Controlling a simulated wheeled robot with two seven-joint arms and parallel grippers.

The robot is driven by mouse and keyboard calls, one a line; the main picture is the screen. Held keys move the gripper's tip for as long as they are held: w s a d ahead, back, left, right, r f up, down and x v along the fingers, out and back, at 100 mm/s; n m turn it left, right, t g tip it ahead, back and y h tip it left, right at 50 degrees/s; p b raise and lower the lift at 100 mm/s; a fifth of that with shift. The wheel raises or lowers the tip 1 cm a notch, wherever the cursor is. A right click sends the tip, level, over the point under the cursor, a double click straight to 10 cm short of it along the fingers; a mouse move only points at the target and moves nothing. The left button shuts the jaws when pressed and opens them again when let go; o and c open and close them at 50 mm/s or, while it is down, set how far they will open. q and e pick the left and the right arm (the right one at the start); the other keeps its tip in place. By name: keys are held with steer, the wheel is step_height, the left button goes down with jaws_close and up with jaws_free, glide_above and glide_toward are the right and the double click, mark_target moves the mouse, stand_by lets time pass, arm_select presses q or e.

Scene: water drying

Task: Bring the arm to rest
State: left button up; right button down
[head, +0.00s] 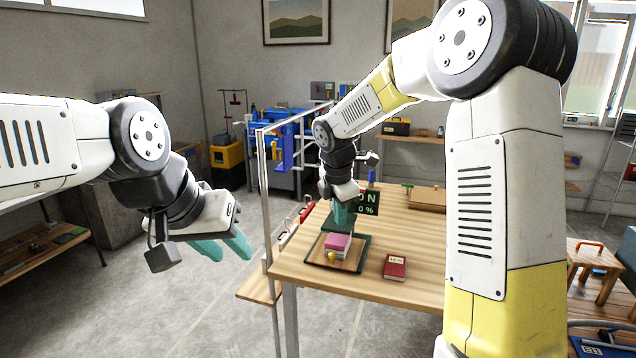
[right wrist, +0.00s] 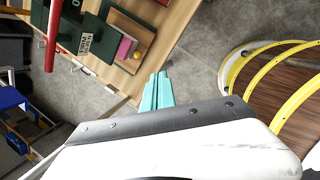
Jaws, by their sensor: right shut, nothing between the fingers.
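My right arm reaches over the wooden table, and its gripper (head: 340,214) is above and behind a dark tray (head: 318,262). Its teal fingers are together with nothing between them; they also show closed in the right wrist view (right wrist: 158,92). My left gripper (head: 224,248) hangs in the air left of the table, with its two teal fingers apart and empty. On the tray's wooden board lies a pink block (head: 338,246) with a small yellow knob-like piece (head: 332,258) beside it. The pink block also shows in the right wrist view (right wrist: 124,48).
A red book (head: 395,268) lies on the table (head: 430,235), right of the tray. A dark display (head: 367,203) showing green characters stands behind the tray. A pale upright frame (head: 263,195) rises at the table's left edge. A wooden stool (head: 592,262) is at right.

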steer(key=s+d+r+m+t+y, duration=0.1)
steer(key=s+d+r+m, duration=0.3)
steer(key=s, duration=0.3)
steer(key=s+d+r+m, duration=0.3)
steer(key=s+r+m, duration=0.1)
steer(key=s+m, duration=0.25)
steer(key=s+d+m+t+y, duration=0.1)
steer(key=s+m+t+y, duration=0.1)
steer(key=s+m, duration=1)
steer(key=shift+s+d+r, duration=0.3)
steer(key=shift+s+r, duration=0.15)
steer(key=shift+s, duration=0.45)
